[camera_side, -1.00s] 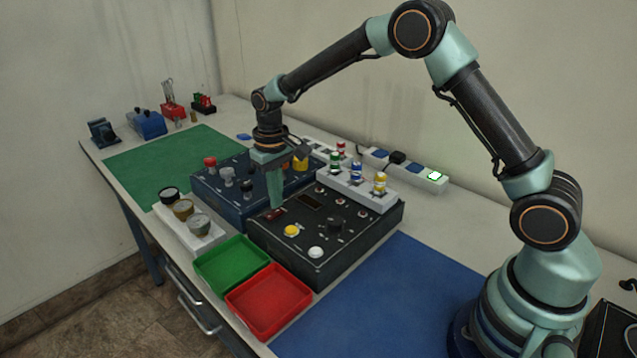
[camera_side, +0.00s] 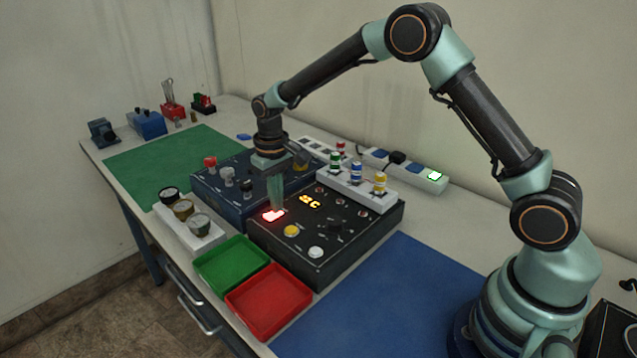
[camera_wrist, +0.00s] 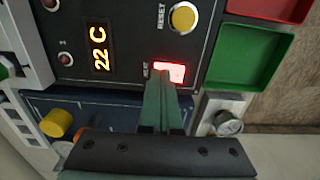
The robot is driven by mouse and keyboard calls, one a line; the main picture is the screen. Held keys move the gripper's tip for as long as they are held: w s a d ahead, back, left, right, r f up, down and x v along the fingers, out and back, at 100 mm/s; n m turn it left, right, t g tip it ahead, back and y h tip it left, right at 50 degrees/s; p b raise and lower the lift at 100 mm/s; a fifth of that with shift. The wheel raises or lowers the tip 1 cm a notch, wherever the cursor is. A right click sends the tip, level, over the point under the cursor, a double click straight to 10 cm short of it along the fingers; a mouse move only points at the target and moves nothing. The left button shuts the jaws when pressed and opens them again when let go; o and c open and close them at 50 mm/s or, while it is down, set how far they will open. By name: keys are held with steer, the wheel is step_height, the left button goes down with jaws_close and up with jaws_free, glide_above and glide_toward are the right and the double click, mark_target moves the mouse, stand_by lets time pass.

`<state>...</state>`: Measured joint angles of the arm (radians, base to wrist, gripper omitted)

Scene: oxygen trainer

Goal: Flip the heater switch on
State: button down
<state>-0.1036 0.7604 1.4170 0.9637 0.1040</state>
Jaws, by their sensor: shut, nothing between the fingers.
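The heater switch (camera_side: 273,214) is a small rocker on the top of the black control box (camera_side: 330,255), and it glows red. In the wrist view the lit switch (camera_wrist: 172,71) sits right at the tip of my gripper (camera_wrist: 165,85). My gripper (camera_side: 276,205) is shut and empty, pointing down, with its tips at or just above the switch; I cannot tell whether they touch. The display (camera_side: 310,201) on the box is lit amber and reads "22 C" in the wrist view (camera_wrist: 99,48).
A yellow reset button (camera_side: 291,231) and a white button (camera_side: 316,252) are near the switch. The blue box (camera_side: 225,190) stands behind. Green (camera_side: 232,262) and red (camera_side: 268,300) trays lie in front. A rack with coloured-banded plugs (camera_side: 357,187) stands at the back.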

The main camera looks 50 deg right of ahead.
steer(key=shift+r, duration=3.5)
steer(key=s+d+r+t, duration=0.3)
steer(key=s+r, duration=0.7)
steer(key=r, duration=0.1)
steer(key=s+d+t, duration=0.2)
steer(key=s, duration=0.9)
steer(key=shift+t, duration=0.3)
steer(key=shift+r, duration=0.15)
